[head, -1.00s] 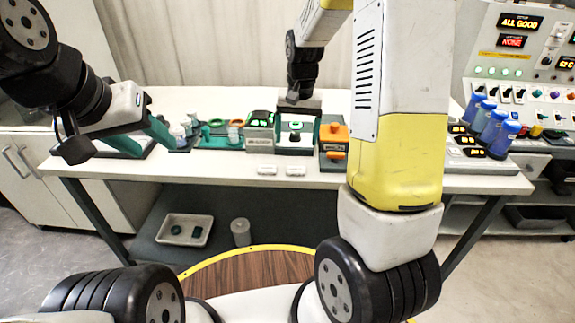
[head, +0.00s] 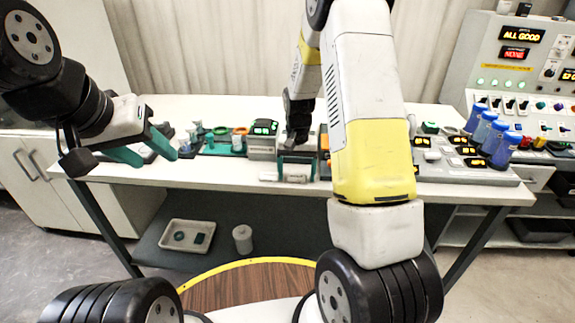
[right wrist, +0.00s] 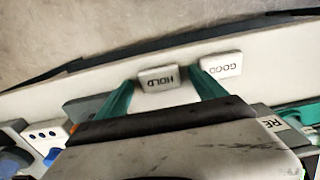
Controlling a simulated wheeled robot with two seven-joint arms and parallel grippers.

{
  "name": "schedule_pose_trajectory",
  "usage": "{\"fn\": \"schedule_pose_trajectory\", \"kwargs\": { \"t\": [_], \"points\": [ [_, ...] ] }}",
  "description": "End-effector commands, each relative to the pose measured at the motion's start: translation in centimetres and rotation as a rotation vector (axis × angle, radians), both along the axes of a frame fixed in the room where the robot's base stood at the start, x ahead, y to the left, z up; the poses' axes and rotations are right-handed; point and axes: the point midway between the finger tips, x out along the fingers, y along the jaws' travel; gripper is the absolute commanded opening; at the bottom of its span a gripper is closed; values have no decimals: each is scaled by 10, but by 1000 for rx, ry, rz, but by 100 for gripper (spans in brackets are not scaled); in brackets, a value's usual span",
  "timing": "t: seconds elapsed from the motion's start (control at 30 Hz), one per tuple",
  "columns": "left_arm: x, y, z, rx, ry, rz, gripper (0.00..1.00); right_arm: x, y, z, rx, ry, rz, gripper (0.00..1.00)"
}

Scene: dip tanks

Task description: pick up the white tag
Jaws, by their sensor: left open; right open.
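Two white tags lie on the white table near its front edge. One, reading HOLD (right wrist: 158,79), is between the fingertips of my right gripper (right wrist: 161,84) in the right wrist view, with no clear grip on it. In the head view this tag (head: 297,178) is just below my open right gripper (head: 297,169). The other tag, reading GOOD (right wrist: 221,65), lies beside it, outside the fingers; in the head view it (head: 268,177) is to the left. My left gripper (head: 146,151) is open and empty above the table's left end.
Behind the tags stand a grey device with a green display (head: 263,140) and an orange unit (head: 324,142), partly hidden by my right arm. A white tray (head: 187,236) and a cup (head: 242,239) are on the lower shelf.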

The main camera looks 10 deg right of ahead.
Motion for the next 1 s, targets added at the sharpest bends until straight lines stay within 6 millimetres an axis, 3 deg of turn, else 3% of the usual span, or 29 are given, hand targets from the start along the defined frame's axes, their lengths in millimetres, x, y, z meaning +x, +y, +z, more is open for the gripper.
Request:
{"fn": "schedule_pose_trajectory", "kwargs": {
  "t": [0.13, 0.47, 0.77, 1.0],
  "points": [
    [0, 0, 0, 0, 0, 0, 48, 0, 0, 0, 0, 0, 0, 80],
    [0, 0, 0, 0, 0, 0, 48, 0, 0, 0, 0, 1, 0, 15],
    [0, 0, 0, 0, 0, 0, 48, 0, 0, 3, 0, 0, 0, 15],
    [0, 0, 0, 0, 0, 0, 48, 0, 0, 23, 0, -2, 1, 15]
  ]
}}
